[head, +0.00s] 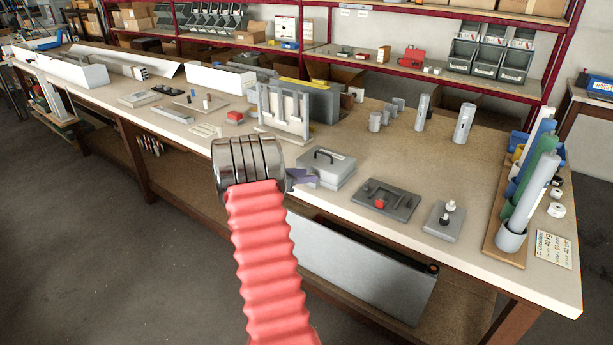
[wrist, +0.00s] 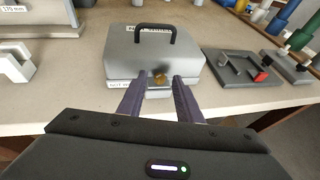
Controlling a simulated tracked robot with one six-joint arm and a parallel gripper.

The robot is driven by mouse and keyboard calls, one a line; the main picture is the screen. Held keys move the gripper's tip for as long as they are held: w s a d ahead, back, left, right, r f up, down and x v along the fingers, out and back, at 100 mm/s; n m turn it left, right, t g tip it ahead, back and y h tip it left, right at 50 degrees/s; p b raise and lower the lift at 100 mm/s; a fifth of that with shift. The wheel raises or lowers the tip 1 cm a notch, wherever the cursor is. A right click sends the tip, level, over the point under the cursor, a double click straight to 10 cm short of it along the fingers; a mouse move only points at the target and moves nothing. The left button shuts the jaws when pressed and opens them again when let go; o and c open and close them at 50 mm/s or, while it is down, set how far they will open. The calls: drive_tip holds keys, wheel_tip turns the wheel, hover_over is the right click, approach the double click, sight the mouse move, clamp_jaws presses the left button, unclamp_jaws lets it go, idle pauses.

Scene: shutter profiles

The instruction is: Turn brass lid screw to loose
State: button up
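The brass lid screw (wrist: 160,78) shows in the wrist view on the front face of a grey metal box (wrist: 153,56) with a dark handle on its lid. The lid looks closed. The box also stands near the table's front edge in the head view (head: 328,168), where I cannot make out the screw. My gripper (wrist: 158,80) is open, its two purple fingers pointing at the box front. In the picture the screw lies between the fingertips; I cannot tell whether they touch it. In the head view my arm hides most of my gripper (head: 300,177).
Right of the box are a dark plate with a red part (head: 385,199) and a grey block with knobs (head: 443,221). Behind it stands a grey and white upright frame (head: 285,112). Rolled tubes stand in a rack (head: 512,240) at the right end.

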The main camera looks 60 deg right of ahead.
drive_tip(key=shift+s+d+f, duration=0.15)
drive_tip(key=shift+d+f, duration=0.05)
drive_tip(key=shift+d, duration=0.15)
